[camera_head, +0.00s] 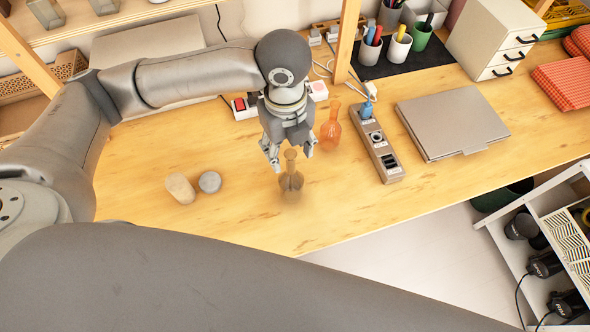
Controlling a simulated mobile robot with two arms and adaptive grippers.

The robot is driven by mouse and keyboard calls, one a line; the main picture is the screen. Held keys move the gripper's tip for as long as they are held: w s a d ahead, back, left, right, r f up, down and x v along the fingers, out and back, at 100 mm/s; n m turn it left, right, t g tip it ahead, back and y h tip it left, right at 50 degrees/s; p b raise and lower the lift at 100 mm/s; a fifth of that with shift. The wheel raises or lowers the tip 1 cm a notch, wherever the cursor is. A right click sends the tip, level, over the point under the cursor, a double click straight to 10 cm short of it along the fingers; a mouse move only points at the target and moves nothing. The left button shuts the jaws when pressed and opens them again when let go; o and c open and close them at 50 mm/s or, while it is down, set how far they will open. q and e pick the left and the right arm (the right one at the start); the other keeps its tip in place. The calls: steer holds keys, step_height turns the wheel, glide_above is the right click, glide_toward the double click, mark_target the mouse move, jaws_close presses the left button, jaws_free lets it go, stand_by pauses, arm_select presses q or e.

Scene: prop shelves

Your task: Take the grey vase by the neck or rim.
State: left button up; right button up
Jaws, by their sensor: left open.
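The grey vase (291,182) is a smoky, see-through vase with a round body and a slim neck. It stands upright on the wooden table near its front edge. My left gripper (290,156) is open and points down at the vase's top. One fingertip shows on each side of the neck, with visible gaps and no clear contact. How far the fingers are from the neck in depth I cannot tell. My right gripper is not in view.
An orange glass vase (331,131) stands close by on the right, beside a grey socket strip (377,144). A closed laptop (452,122) lies further right. A beige cylinder (180,188) and a grey round piece (210,182) lie to the left. The table front is clear.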

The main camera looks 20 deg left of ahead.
mark_target(288, 159)
arm_select(q)
steer(key=shift+s+f, duration=0.2)
steer(key=shift+f, duration=0.45)
steer(key=shift+s+f, duration=0.15)
steer(key=shift+f, duration=0.45)
steer(key=shift+w+f, duration=0.1)
steer(key=shift+f, duration=0.3)
steer(key=f, duration=0.1)
steer(key=w+f+p, duration=0.1)
steer(key=shift+f, duration=0.35)
step_height(288, 159, down, 2)
steer(key=shift+w+f+p, duration=0.1)
steer(key=shift+p, duration=0.35)
steer(key=shift+f, duration=0.3)
steer(key=shift+c, duration=0.4)
steer(key=c, duration=0.7)
jaws_close()
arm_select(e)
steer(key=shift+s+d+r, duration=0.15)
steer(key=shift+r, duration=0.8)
